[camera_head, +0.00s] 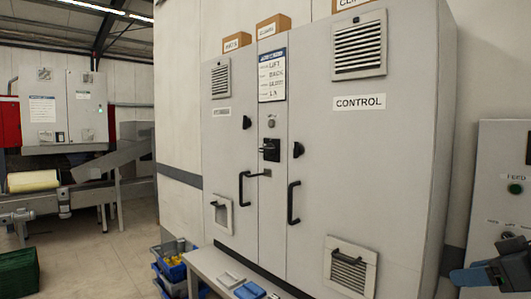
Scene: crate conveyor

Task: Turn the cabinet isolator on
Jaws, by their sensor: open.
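The tall grey cabinet (410,150) marked CONTROL stands in the middle of the view. On its narrow centre panel is a black isolator switch (270,150) with a protruding handle. Its on or off marking is too small to read. A small round fitting (271,123) sits above it and a small lever (260,173) below it. My gripper (484,268), blue and dark grey, is at the lower right edge, partly cut off by the frame. It is open, holds nothing visible and is well apart from the switch.
Black door handles (293,203) (243,188) stick out on both sides of the centre panel. A low bench (213,263) with small items and blue bins (172,262) stand at the cabinet's foot. A grey panel (498,180) with a green button is at right. Open floor (90,262) lies left.

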